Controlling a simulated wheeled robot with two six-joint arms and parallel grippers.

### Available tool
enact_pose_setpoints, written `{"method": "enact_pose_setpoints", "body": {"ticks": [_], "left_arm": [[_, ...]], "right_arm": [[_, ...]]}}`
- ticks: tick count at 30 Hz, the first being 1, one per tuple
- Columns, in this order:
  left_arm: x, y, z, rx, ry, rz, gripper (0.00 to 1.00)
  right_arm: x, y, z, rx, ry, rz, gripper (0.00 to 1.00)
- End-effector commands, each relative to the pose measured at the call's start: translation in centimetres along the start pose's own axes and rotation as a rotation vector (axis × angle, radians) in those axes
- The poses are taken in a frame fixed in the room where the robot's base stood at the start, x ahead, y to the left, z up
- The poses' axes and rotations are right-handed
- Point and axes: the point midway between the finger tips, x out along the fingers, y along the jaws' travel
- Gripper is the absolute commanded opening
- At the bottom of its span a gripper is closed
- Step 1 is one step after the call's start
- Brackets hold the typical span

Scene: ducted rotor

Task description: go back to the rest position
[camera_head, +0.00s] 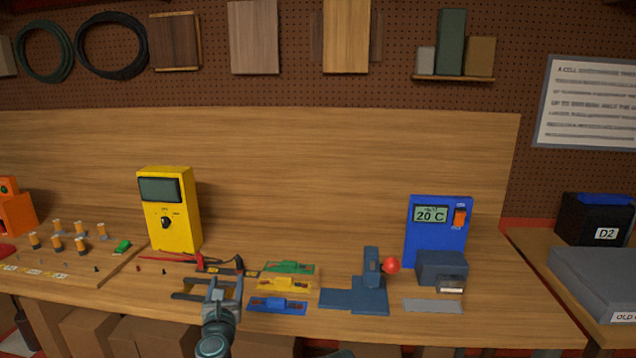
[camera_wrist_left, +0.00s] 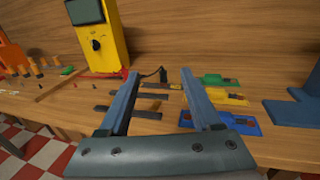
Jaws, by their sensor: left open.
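My left gripper (camera_head: 207,290) is at the front of the wooden bench (camera_head: 360,322), left of the blue tray. In the left wrist view the two fingers of my left gripper (camera_wrist_left: 156,92) are spread wide apart, with nothing between them that they touch. Dark flat strips (camera_wrist_left: 135,112) lie on the bench beyond and below the fingers. My right gripper does not show in either view.
A yellow meter (camera_head: 170,212), green tray (camera_head: 289,267), yellow tray (camera_head: 270,284) and blue tray (camera_head: 262,306) are close by. A blue press (camera_head: 372,285) with a red knob and a blue 20 C unit (camera_head: 436,236) stand to the right. Several small cells (camera_head: 57,243) stand left.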

Motion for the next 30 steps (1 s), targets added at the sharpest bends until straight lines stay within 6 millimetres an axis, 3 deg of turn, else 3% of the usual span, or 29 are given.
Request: {"method": "enact_pose_setpoints", "body": {"ticks": [11,20,26,30], "left_arm": [[-0.1,-3.6,-0.1,0.289,-0.015,-0.152,0.65],[-1.4,-8.9,-2.4,0.772,-0.043,-0.412,0.65],[-4.3,-12.8,-7.5,1.302,-0.079,-0.731,0.65],[-8.5,-13.1,-13.8,1.786,-0.117,-1.107,0.65]], "right_arm": [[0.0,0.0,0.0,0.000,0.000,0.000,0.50],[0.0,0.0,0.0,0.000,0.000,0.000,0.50],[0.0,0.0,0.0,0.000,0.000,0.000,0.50],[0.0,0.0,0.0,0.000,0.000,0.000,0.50]]}}
